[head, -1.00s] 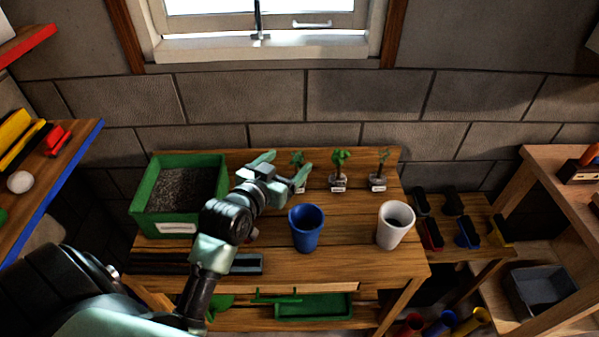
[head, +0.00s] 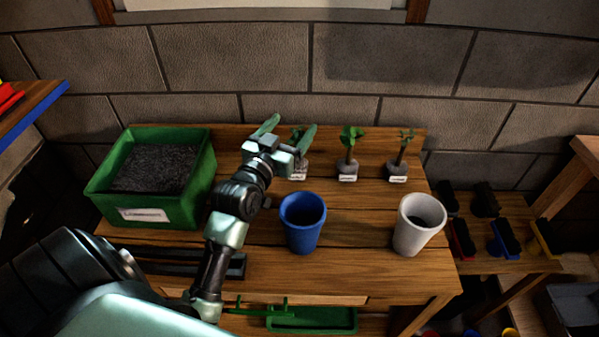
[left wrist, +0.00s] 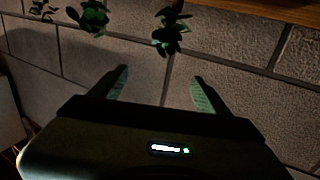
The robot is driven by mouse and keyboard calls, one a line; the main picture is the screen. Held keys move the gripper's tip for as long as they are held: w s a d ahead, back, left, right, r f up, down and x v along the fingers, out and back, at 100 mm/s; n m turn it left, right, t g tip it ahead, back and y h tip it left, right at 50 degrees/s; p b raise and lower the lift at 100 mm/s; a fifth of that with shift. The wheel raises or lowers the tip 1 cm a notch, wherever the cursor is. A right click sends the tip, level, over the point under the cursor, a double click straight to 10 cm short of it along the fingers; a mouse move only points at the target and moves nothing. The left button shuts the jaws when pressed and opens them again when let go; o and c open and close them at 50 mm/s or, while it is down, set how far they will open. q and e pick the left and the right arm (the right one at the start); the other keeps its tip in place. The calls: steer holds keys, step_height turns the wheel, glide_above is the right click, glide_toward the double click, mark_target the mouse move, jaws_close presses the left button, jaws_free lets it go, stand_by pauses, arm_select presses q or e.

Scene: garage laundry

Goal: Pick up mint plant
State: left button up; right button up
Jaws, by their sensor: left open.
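Three small potted plants with white labels stand in a row at the back of the wooden bench: a left plant (head: 298,177), a middle leafy one (head: 350,138) and a right thin-stemmed one (head: 403,143). The label text is too small to read, so I cannot tell which is mint. My left gripper (head: 288,130) is open and empty, just in front of the left plant, partly hiding it. In the left wrist view the picture is upside down; the nearest plant (left wrist: 168,32) hangs from the top edge, lined up between the spread fingers (left wrist: 160,85). My right gripper is not in view.
A green soil box (head: 190,205) stands left on the bench (head: 350,265). A blue cup (head: 303,225) and a white cup (head: 418,224) stand in front of the plants. A block wall (head: 310,107) rises behind. Small coloured bins (head: 500,238) sit on the right shelf.

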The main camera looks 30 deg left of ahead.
mark_target(294, 141)
arm_select(q)
step_height(294, 141, down, 5)
steer(key=b, duration=0.3)
steer(key=shift+w+f, duration=0.1)
steer(key=shift+f, duration=0.1)
steer(key=w, duration=0.2)
steer(key=w+a, duration=0.1)
steer(key=w, duration=0.1)
steer(key=w+p, duration=0.1)
steer(key=w, duration=0.1)
steer(key=shift+w+a+r, duration=0.25)
steer(key=shift+w+a, duration=0.1)
steer(key=shift+a, duration=0.05)
steer(key=shift+w+f, duration=0.1)
steer(key=shift+w, duration=0.2)
jaws_close()
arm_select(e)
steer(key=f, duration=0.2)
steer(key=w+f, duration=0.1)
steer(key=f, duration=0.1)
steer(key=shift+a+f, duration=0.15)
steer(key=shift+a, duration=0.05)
